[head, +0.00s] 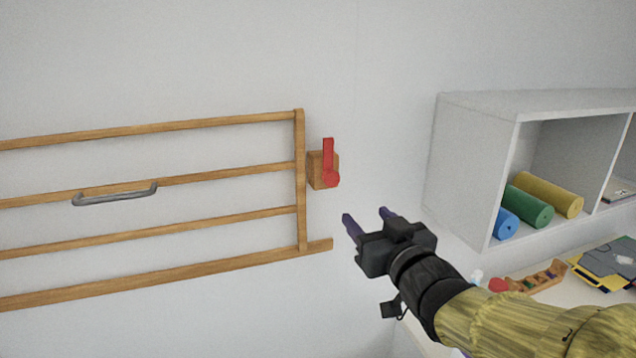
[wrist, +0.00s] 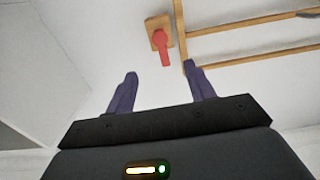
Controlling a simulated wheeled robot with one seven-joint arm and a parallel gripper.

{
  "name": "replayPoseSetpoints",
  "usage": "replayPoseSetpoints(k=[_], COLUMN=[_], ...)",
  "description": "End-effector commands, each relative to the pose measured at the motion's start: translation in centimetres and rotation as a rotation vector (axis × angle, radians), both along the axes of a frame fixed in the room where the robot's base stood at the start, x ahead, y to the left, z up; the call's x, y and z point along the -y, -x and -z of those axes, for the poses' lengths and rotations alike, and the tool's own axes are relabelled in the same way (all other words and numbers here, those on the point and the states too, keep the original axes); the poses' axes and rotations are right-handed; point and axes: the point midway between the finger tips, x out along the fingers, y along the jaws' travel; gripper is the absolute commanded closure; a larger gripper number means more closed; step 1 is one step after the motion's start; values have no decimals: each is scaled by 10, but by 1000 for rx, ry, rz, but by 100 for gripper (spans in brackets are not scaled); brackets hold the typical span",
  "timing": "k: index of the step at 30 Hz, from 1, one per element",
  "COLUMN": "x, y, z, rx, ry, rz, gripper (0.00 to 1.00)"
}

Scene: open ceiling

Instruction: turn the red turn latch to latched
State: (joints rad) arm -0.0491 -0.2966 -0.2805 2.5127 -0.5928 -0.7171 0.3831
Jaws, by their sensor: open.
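The red turn latch (head: 329,160) is mounted on a small wooden block (head: 315,172) on the wall, just right of the wooden gate's end post (head: 300,180). Its arm points upward from a round pivot at its lower end in the head view. My gripper (head: 366,217) is open and empty, below and to the right of the latch, apart from it. In the wrist view the latch (wrist: 163,45) lies beyond the open fingers (wrist: 160,90), between them and farther off, upside down relative to the head view.
The slatted wooden gate (head: 150,128) with a grey handle (head: 115,195) spans the left. A white shelf (head: 470,170) with coloured rolls juts out at right, above a surface (head: 545,297) holding toys. The wall between latch and shelf is clear.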

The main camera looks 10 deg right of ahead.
Motion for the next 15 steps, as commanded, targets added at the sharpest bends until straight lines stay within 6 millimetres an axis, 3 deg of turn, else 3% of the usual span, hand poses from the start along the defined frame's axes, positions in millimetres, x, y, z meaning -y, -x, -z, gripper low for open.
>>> replayPoseSetpoints(k=[15], x=[-11], y=[-66], z=[-2], rx=[-4], ry=[1], rz=[0], gripper=[46])
